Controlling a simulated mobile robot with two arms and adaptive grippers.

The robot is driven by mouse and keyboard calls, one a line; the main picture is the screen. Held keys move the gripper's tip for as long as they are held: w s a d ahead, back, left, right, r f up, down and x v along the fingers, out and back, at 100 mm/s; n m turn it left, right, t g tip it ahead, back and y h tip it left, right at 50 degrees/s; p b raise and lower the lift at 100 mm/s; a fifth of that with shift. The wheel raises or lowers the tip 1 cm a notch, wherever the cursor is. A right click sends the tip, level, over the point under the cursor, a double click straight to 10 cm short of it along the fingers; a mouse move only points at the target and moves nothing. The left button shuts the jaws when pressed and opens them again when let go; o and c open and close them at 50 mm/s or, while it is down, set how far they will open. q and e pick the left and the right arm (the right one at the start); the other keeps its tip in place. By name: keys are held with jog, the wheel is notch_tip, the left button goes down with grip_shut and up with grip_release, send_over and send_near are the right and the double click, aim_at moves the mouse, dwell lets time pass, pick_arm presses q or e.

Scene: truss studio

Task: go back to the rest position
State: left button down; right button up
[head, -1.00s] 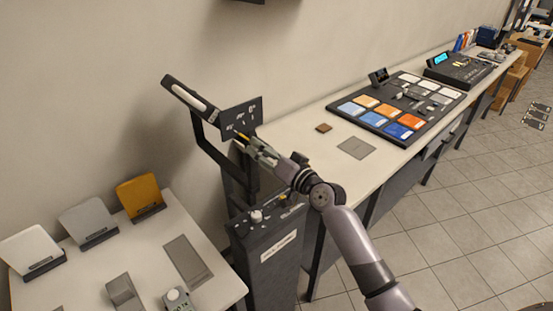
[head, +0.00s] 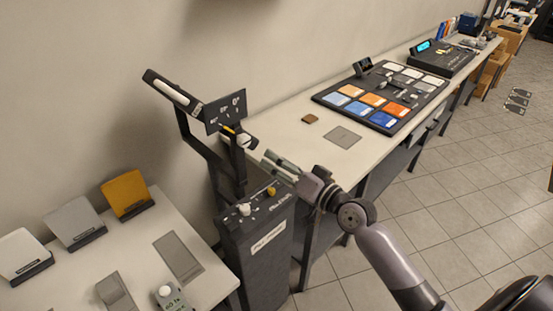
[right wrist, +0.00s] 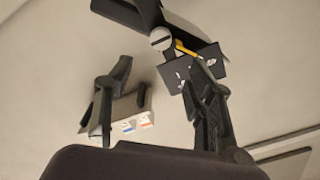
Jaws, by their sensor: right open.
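My right gripper (head: 272,165) is in the middle of the head view, reaching in from the lower right. It is open and empty. It is near the dark stand (head: 265,243), apart from its small black panel (head: 226,111) with white markings. In the right wrist view, the two dark fingers of the right gripper (right wrist: 158,80) are spread apart. The black panel (right wrist: 192,72) and a yellow lever (right wrist: 188,50) show beyond the right finger. My left gripper is not in view.
A long white bench (head: 288,148) carries a dark tray of coloured tiles (head: 338,103) and a grey pad (head: 342,137). A lower white table (head: 140,225) at left holds three upright panels.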

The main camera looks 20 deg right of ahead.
jog(key=s+d+f+g+h+b, duration=0.2)
jog(key=f+g, duration=0.1)
jog(key=f, duration=1.4)
jog(key=s+d+f+g+h+b, duration=0.2)
jog(key=s+f, duration=0.1)
jog(key=f, duration=1.4)
jog(key=s+a+f+n+g+h+b, duration=0.1)
jog(key=s+f+g, duration=0.1)
jog(key=s+f, duration=0.65)
jog(key=s+f+n+g+b, duration=0.1)
jog(key=s+f+g, duration=0.35)
jog(key=f, duration=0.75)
jog(key=s+a+f+n+g+b, duration=0.1)
jog(key=s+f, duration=0.4)
jog(key=s, duration=0.5)
jog(key=s+a+f+n+g+b, duration=0.1)
jog(key=s+f+g, duration=0.1)
jog(key=s+f, duration=0.4)
jog(key=s+a+f+n+g+h+b, duration=0.1)
jog(key=s+f, duration=0.4)
jog(key=s, duration=0.9)
jog(key=shift+s+a+f+n, duration=0.2)
jog(key=shift+s+a+n, duration=0.05)
jog(key=shift+a+n, duration=0.35)
jog(key=shift+g, duration=0.25)
